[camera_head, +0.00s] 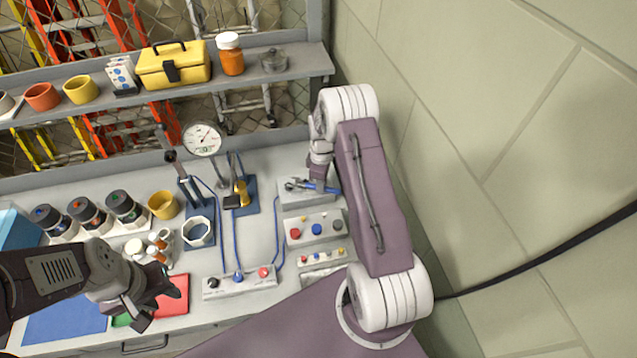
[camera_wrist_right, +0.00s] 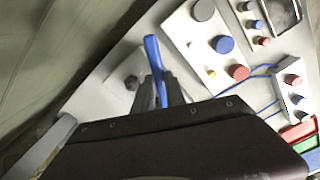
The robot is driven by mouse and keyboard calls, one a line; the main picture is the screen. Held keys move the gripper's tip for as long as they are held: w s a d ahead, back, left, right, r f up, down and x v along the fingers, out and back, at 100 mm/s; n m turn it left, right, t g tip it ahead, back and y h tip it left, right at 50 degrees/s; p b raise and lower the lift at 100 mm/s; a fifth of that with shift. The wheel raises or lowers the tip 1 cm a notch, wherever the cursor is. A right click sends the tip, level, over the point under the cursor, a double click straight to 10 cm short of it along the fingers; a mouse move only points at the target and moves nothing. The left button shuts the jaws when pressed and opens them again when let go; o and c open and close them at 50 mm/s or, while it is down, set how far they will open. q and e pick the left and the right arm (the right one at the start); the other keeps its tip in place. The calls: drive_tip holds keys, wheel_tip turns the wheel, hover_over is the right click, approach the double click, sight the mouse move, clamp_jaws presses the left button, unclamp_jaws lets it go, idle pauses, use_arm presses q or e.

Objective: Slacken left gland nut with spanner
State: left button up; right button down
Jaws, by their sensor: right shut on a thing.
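The spanner (camera_head: 331,190) has a blue handle and a grey metal head pointing left, over the pale block (camera_head: 318,200) at the back right. My right gripper (camera_head: 317,184) is shut on it; the wrist view shows the blue handle (camera_wrist_right: 153,58) between the fingers (camera_wrist_right: 165,92). A dark nut-like piece (camera_wrist_right: 131,82) sits on the block beside the handle in the wrist view. I cannot tell whether it is the left gland nut, or whether the spanner head sits around a nut. My left gripper (camera_head: 160,300) is open and empty above the front left of the bench.
A panel with red, blue and dark knobs (camera_head: 316,229) lies in front of the block. A dial gauge (camera_head: 202,139) stands to its left, with blue cables running across the bench. A shelf (camera_head: 300,68) runs behind; a wall (camera_head: 480,130) is close on the right.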

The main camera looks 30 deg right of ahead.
drive_tip(key=shift+s+d+r+p, duration=0.9)
drive_tip(key=shift+s+d+r, duration=0.25)
drive_tip(key=shift+s+d, duration=0.1)
